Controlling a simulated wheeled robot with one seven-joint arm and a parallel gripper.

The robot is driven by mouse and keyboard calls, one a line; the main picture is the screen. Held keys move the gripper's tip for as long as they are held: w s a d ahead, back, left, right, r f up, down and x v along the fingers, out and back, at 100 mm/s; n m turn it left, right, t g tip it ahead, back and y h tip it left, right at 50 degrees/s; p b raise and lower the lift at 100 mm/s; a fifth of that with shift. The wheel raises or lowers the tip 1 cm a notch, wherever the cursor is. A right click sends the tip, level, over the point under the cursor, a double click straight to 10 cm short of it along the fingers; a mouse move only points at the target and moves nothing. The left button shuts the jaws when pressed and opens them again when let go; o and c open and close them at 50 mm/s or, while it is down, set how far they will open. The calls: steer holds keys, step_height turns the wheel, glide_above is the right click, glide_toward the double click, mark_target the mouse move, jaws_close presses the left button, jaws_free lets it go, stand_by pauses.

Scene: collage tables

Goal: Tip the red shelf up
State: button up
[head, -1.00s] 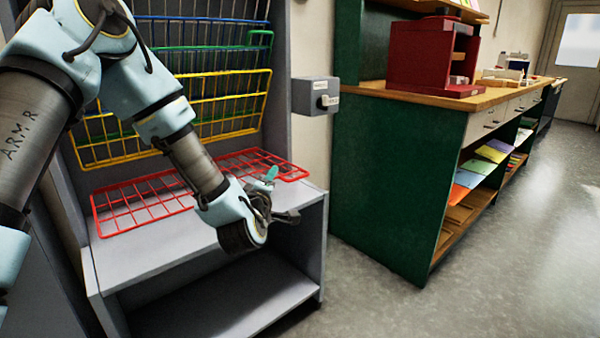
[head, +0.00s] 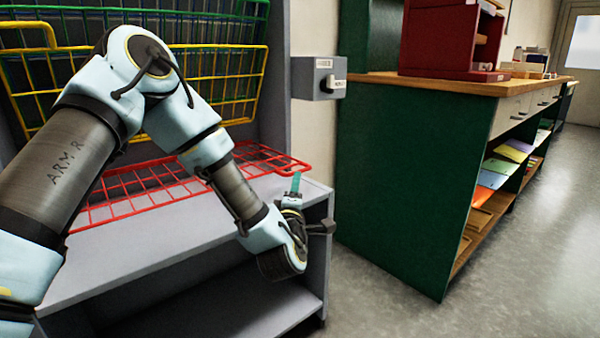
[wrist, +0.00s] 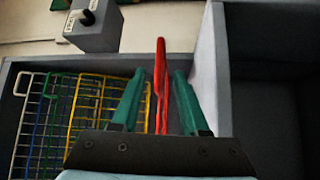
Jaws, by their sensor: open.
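The red shelf (head: 150,182) is a wire rack folded down, lying nearly flat just above the grey ledge in the head view. My gripper (head: 296,182) is at its front right corner, with a teal finger pointing up. In the wrist view my gripper (wrist: 157,78) is open, and the red shelf's edge (wrist: 161,85) shows as a narrow strip between the two teal fingers, with gaps on both sides. I cannot tell how deep the edge sits between them. My forearm hides part of the shelf in the head view.
Yellow (head: 225,100), green and blue wire shelves stand tipped up against the back of the grey rack. A grey switch box (head: 319,78) is on the wall at right. A green cabinet (head: 420,170) stands further right, with open floor beyond.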

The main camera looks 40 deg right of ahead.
steer(key=x, duration=1)
steer(key=shift+w+r+b, duration=0.1)
steer(key=shift+b, duration=0.2)
jaws_close()
steer(key=shift+r, duration=0.2)
stand_by(0.8)
